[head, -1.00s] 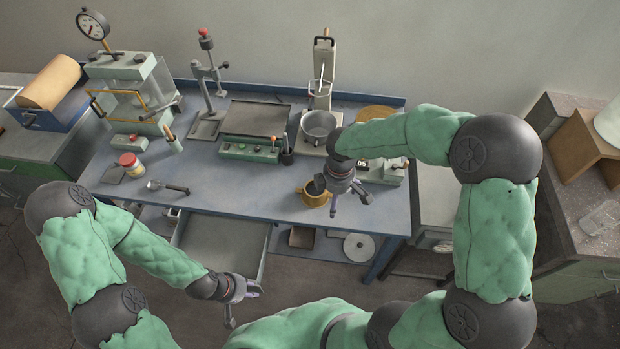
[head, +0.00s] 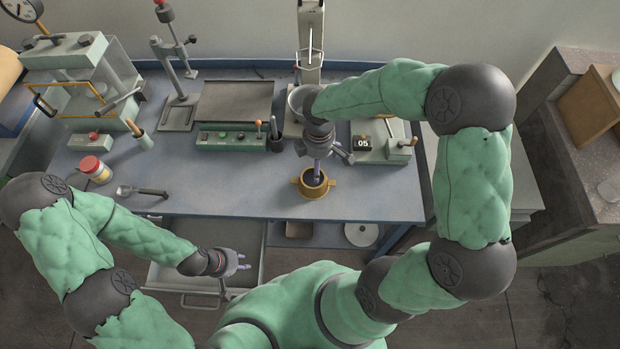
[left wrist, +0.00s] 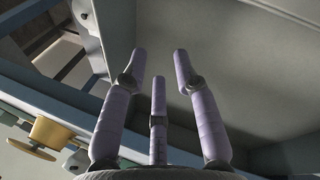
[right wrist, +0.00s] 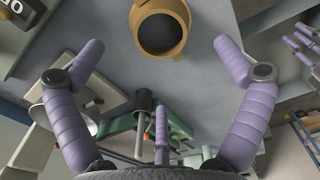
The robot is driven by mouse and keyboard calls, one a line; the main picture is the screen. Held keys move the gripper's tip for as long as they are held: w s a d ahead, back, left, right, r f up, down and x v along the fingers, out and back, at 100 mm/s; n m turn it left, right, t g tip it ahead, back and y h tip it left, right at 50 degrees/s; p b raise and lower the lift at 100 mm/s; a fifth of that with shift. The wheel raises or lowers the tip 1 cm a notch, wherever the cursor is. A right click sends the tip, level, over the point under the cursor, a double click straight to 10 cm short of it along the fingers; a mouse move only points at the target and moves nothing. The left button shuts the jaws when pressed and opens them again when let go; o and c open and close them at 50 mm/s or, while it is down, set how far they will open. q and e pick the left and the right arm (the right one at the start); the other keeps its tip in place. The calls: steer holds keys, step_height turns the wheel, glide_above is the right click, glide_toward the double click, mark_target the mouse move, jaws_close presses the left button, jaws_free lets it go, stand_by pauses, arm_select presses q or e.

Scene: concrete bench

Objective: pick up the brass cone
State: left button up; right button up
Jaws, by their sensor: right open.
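The brass cone (head: 300,188) stands on the blue bench top near its front edge. It has a dark opening and side lugs, and also shows at the top of the right wrist view (right wrist: 136,22). My right gripper (head: 328,172) is open and empty, just behind and above the cone; a finger partly covers the cone in the head view. In the right wrist view my right gripper's fingers (right wrist: 160,55) are spread wide, with the cone ahead, apparently apart from them. My left gripper (head: 243,262) is open and empty above the open drawer (head: 205,262).
A small device reading 05 (head: 382,150) stands right of my right gripper. A scoop (head: 145,191) lies at left.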

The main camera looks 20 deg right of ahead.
mark_target(309, 192)
arm_select(q)
steer(key=shift+w+f, duration=0.3)
steer(key=shift+f, duration=0.2)
steer(key=shift+s+f+b, duration=0.1)
steer(key=shift+f+b, duration=0.4)
steer(key=shift+b, duration=0.25)
steer(key=shift+f+b, duration=0.8)
steer(key=shift+f, duration=0.05)
arm_select(e)
steer(key=f, duration=0.7)
steer(key=w+f, duration=0.1)
steer(key=f, duration=0.2)
steer(key=shift+w+a+f, duration=0.1)
steer(key=shift+a+f, duration=0.25)
steer(key=shift+f, duration=0.45)
steer(key=shift+r, duration=0.1)
steer(key=c, duration=1.1)
